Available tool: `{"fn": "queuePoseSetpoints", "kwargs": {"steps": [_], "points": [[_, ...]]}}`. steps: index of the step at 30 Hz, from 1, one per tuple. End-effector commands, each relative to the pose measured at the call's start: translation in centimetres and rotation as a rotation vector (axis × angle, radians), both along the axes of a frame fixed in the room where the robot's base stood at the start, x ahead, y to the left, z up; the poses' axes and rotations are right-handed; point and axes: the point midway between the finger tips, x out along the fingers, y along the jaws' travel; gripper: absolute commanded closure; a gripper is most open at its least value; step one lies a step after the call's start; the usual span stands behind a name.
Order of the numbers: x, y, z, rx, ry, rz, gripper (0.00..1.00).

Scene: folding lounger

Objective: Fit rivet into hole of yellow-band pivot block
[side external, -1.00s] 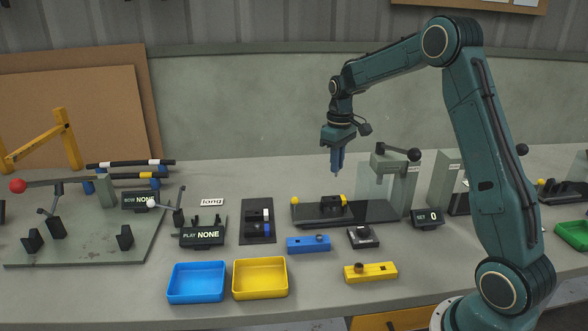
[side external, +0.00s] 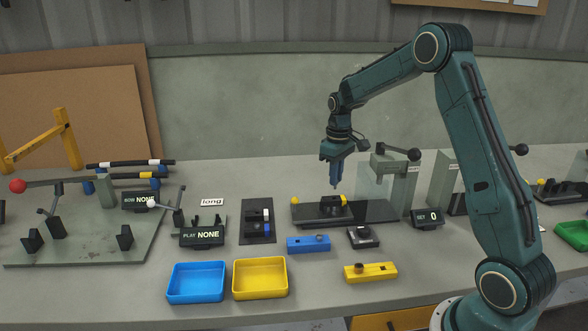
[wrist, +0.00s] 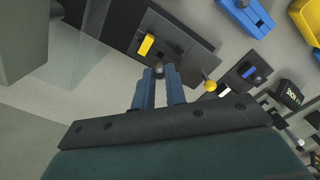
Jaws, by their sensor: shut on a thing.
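My gripper (side external: 336,186) points straight down over the black fixture plate and is shut on a small rivet. In the wrist view the gripper (wrist: 158,76) has the rivet's rounded grey end (wrist: 159,69) showing between its fingertips. The yellow-band pivot block (side external: 331,207) is dark with a yellow band and sits on the plate just below the fingertips, with a gap between. The block also shows in the wrist view (wrist: 166,48), just beyond the rivet. A dark spot on its top may be the hole, but I cannot tell.
The black fixture plate (side external: 375,213) has a yellow knob (side external: 295,201) at its left end. A grey press (side external: 395,168) with a lever and clear guard stands at its right. A blue bar (side external: 309,245) and dark rack (side external: 258,232) sit nearby. Yellow (side external: 260,292) and blue trays (side external: 196,298) are in front.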

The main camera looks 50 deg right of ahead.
Motion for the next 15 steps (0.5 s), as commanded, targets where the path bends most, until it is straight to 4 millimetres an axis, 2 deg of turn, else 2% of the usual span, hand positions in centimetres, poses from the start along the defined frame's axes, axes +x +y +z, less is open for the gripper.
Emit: {"fn": "queuePoseSetpoints", "kwargs": {"steps": [6,15], "points": [[0.0,0.0,-1.2,0.000,0.000,0.000,1.00],[0.0,0.0,-1.9,0.000,0.000,0.000,1.00]]}}
